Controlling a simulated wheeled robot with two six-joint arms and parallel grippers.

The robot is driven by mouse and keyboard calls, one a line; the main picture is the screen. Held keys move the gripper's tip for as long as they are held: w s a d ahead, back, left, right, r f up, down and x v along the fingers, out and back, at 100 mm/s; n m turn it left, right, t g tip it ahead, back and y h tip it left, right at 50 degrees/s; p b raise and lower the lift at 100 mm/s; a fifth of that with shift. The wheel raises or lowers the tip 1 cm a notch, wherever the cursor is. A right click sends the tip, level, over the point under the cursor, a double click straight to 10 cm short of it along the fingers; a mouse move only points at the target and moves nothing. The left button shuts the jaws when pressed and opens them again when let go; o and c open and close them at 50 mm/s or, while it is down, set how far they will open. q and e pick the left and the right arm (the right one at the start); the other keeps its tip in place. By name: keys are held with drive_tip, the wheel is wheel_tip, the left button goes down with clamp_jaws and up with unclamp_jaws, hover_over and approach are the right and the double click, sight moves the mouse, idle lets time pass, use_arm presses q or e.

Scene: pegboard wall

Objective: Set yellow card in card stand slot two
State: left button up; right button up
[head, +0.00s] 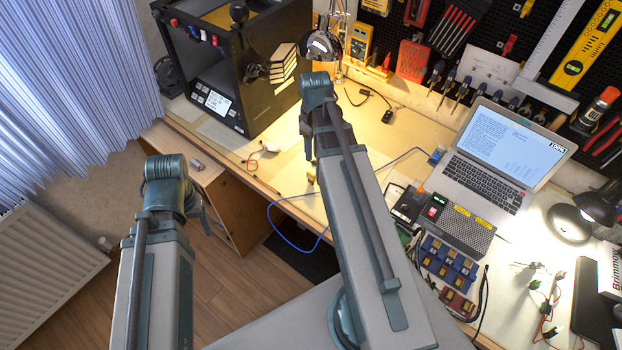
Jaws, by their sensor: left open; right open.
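My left gripper (204,215) hangs at the end of the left arm, over the floor in front of the bench. My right gripper (308,150) points down over the bench's left part. Both fingertips are small and partly hidden by my own arm links; I see nothing held in either. I cannot make out a yellow card for certain. A small yellowish item (311,174) lies on the bench just below the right gripper, too small to identify. I cannot clearly identify a card stand; a blue block with several compartments (447,262) sits on the bench right of my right arm.
A black box-shaped machine (235,70) stands at the back left. An open laptop (490,165), a grey device (455,222) and a black lamp (580,212) fill the right. A blue cable (290,240) hangs over the front edge. The bench middle (375,140) is fairly clear.

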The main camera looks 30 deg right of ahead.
sight(311, 173)
wheel_tip(311, 173, down, 8)
drive_tip(key=b, duration=0.8)
drive_tip(key=shift+a+f, duration=0.1)
drive_tip(key=shift+f, duration=0.1)
drive_tip(key=f+b, duration=0.5)
drive_tip(key=shift+w+a+f, duration=0.1)
drive_tip(key=shift+a+f, duration=0.05)
drive_tip(key=shift+a, duration=0.2)
clamp_jaws()
